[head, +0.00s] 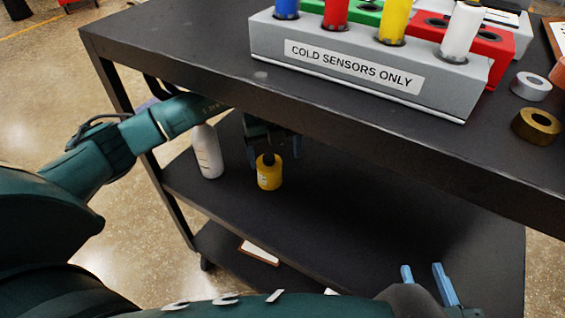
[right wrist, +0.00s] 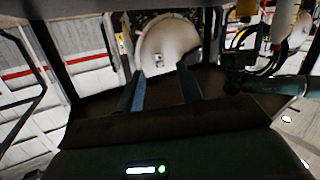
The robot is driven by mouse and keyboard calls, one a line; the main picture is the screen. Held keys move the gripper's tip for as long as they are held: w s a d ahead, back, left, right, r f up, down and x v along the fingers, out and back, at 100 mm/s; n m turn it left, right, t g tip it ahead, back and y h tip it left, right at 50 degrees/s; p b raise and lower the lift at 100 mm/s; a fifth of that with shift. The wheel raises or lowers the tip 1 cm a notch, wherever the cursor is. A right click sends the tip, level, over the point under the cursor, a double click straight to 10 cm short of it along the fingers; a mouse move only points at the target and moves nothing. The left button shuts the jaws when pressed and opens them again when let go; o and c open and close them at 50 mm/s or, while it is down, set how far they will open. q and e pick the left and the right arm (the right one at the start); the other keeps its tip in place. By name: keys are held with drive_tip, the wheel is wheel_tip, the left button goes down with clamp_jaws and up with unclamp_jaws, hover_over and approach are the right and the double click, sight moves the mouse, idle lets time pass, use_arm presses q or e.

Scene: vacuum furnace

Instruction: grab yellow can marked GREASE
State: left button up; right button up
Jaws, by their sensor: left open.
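The yellow can (head: 268,179) with a dark top stands upright on the middle shelf (head: 330,215) of the black cart; its marking is too small to read. My left arm reaches in under the top shelf. My left gripper (head: 274,148) is open, pointing down at the can's top, partly in shadow and partly hidden by the shelf edge. I cannot tell whether its fingers touch the can. My right gripper (head: 427,280) is open and empty at the lower right, in front of the cart; its blue fingers also show apart in the right wrist view (right wrist: 162,88).
A white bottle (head: 207,152) stands on the same shelf, left of the can. The top shelf edge (head: 300,105) hangs over the can. Above sit a grey rack (head: 270,42) labelled COLD SENSORS ONLY and tape rolls (head: 537,125). The middle shelf is clear to the right.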

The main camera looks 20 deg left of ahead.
sight(269, 167)
use_arm(q)
drive_tip(key=shift+w+a+y, duration=0.4)
drive_tip(key=shift+w+a, duration=0.1)
drive_tip(key=shift+a, duration=0.25)
drive_tip(key=shift+a+f, duration=0.15)
drive_tip(key=shift+f, duration=0.25)
wheel_tip(269, 167, down, 5)
drive_tip(key=shift+s+a+f+b, duration=0.15)
drive_tip(key=shift+f+b, duration=0.05)
drive_tip(key=shift+b, duration=0.95)
drive_tip(key=shift+f, duration=0.4)
use_arm(e)
drive_tip(key=shift+w+a+r+n+t+y, duration=0.1)
drive_tip(key=shift+w+a+n+t+y, duration=0.15)
drive_tip(key=shift+a+n+t+y, duration=0.35)
use_arm(q)
drive_tip(key=shift+c, duration=0.5)
use_arm(e)
drive_tip(key=shift+d, duration=0.2)
use_arm(q)
drive_tip(key=c, duration=1.2)
drive_tip(key=shift+o, duration=0.2)
drive_tip(key=shift+r, duration=0.1)
